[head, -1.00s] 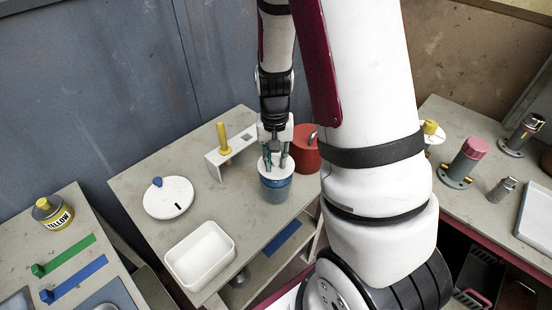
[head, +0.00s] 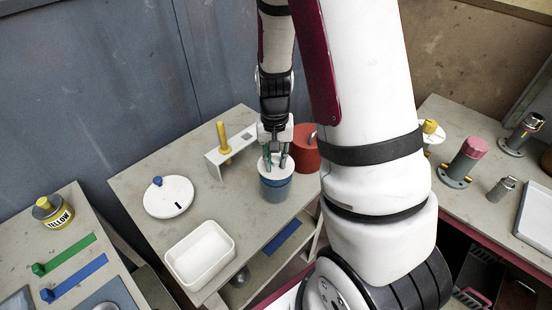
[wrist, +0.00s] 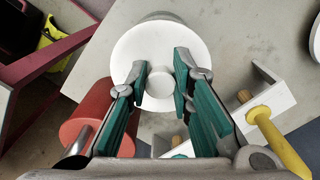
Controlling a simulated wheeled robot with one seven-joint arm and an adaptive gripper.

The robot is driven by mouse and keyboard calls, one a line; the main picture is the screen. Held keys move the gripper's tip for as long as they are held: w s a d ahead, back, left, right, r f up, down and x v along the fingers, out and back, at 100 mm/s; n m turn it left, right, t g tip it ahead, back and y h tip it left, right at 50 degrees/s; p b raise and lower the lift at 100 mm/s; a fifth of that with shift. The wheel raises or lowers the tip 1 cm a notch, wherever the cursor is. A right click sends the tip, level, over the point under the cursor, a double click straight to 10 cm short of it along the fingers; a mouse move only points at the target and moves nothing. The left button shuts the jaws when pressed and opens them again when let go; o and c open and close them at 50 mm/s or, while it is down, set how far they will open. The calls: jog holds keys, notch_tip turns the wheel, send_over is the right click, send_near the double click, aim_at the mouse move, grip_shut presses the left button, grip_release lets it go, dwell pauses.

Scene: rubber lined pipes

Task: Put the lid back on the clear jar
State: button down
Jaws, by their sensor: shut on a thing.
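The white round lid (head: 268,170) is at the mouth of the clear jar (head: 275,190), which has blue contents and stands on the middle table. Whether the lid is fully seated or slightly above the rim, I cannot tell. My gripper (head: 275,158) is above the lid, pointing down, shut on its knob. In the wrist view, the green-padded fingers of my gripper (wrist: 161,84) flank the round white knob (wrist: 159,83) of the lid (wrist: 130,48). The lid hides most of the jar there.
A red canister (head: 306,150) stands close right of the jar. A white stand with a yellow peg (head: 223,138) is behind left. A white disc with a blue knob (head: 168,198) and a white tub (head: 200,254) lie left. The table between them is clear.

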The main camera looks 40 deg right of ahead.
dwell(0.3)
jog(key=c, duration=0.9)
grip_release()
jog(key=shift+o, duration=0.2)
jog(key=shift+r, duration=0.15)
jog(key=shift+r+p, duration=1.95)
jog(key=shift+r, duration=1.45)
jog(key=shift+c, duration=0.5)
grip_shut()
